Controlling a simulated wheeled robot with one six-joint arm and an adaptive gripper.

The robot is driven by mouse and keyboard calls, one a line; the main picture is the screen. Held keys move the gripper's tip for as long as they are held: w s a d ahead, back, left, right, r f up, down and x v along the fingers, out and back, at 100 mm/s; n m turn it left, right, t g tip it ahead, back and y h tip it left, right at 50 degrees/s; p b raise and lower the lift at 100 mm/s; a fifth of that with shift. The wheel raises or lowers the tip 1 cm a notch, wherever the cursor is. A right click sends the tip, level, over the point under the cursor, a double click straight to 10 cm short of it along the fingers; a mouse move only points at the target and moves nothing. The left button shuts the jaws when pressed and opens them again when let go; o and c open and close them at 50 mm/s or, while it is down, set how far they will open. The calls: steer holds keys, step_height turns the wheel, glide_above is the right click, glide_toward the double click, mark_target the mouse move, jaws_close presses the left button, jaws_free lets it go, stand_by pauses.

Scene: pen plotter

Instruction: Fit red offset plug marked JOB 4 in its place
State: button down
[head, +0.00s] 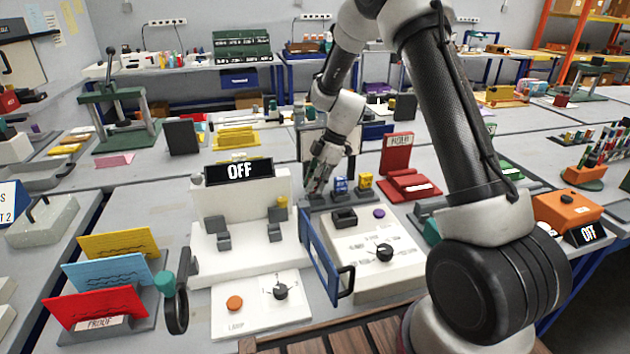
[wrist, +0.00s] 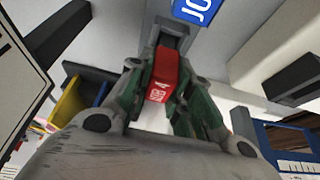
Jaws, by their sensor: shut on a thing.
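The red plug (wrist: 165,72), with a small white marking, is between the fingers of my gripper (wrist: 160,95) in the wrist view. The gripper is shut on it. In the head view my gripper (head: 318,182) is low at the left end of a dark rack holding a blue plug (head: 341,184) and a yellow plug (head: 365,181). The red plug is hidden by the fingers there. I cannot tell whether it is touching the rack. The white machine (head: 240,215) with an OFF display stands to the left.
A blue-framed door (head: 318,258) stands open between the machine and a white control box (head: 375,265) with a knob and dark socket. A red stand (head: 400,170) is behind right. Coloured cards (head: 105,290) are in a holder at front left.

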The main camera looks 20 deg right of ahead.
steer(key=shift+f, duration=0.6)
steer(key=c, duration=1.2)
jaws_free()
steer(key=v, duration=1.2)
